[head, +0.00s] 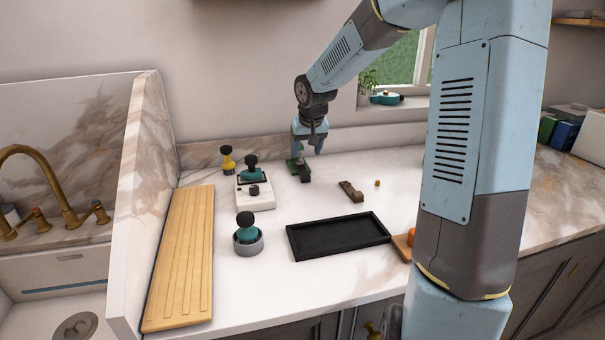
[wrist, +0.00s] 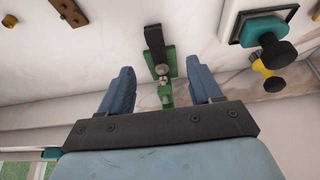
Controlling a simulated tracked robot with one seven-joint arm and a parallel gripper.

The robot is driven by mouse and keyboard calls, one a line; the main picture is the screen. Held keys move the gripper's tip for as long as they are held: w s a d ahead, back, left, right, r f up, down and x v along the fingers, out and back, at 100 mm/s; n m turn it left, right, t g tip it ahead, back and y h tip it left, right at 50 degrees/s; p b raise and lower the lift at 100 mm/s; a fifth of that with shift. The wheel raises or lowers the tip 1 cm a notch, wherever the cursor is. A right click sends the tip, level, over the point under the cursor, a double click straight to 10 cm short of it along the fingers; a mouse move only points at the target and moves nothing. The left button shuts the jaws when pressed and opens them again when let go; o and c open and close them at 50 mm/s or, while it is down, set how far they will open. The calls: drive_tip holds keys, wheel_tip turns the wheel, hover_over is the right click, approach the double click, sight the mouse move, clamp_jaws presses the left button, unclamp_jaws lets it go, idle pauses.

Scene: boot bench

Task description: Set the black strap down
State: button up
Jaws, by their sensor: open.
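The black strap (wrist: 153,38) lies with one end at a green buckle piece (wrist: 160,66) with metal parts. In the head view the strap (head: 305,176) and the green piece (head: 296,161) are small and dark on the white counter, below my gripper (head: 309,150). In the wrist view my gripper (wrist: 160,70) is open, with one blue finger on each side of the green piece and visible gaps between. The strap extends away beyond the fingertips. I cannot tell how far the fingers are above the counter.
A black tray (head: 298,253) sits in front, its middle bare. A brown holed strip (head: 350,191) and small brass knob (head: 377,183) lie to the right.

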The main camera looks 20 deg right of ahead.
hover_over(305, 174)
drive_tip(key=s, duration=0.2)
drive_tip(key=f, duration=0.5)
drive_tip(key=shift+s+a+f, duration=0.1)
drive_tip(key=shift+a, duration=0.25)
drive_tip(key=shift+d+x, duration=0.2)
drive_tip(key=shift+x, duration=1.2)
drive_tip(key=shift+d+x, duration=0.2)
drive_tip(key=shift+x, duration=1.15)
drive_tip(key=shift+s, duration=0.1)
drive_tip(key=shift+c, duration=0.2)
clamp_jaws()
